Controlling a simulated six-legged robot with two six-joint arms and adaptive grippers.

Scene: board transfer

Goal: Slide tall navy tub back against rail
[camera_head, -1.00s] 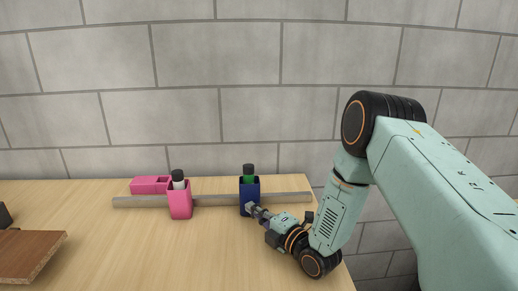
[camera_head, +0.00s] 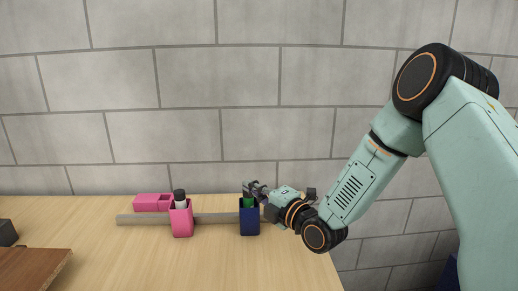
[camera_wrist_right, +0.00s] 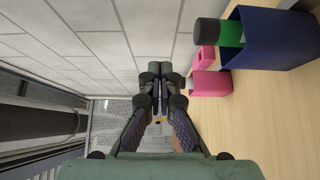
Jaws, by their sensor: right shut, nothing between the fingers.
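The tall navy tub (camera_head: 250,221) stands upright at the front side of the grey rail (camera_head: 217,218); I cannot tell whether they touch. A green bottle (camera_head: 247,203) stands in it, its black cap largely hidden by my gripper in the head view. My right gripper (camera_head: 252,187) is at the height of the tub's top, beside the bottle cap. In the right wrist view, my right gripper (camera_wrist_right: 160,88) is shut and empty. There the navy tub (camera_wrist_right: 275,38) and the bottle's black cap (camera_wrist_right: 208,32) are to its right, apart from the fingers. My left gripper is out of view.
A pink tub (camera_head: 181,222) with a black-capped bottle (camera_head: 180,197) stands left along the rail. A low pink box (camera_head: 153,202) is behind the rail. A brown board (camera_head: 32,268) lies at the front left. The table front between board and navy tub is clear.

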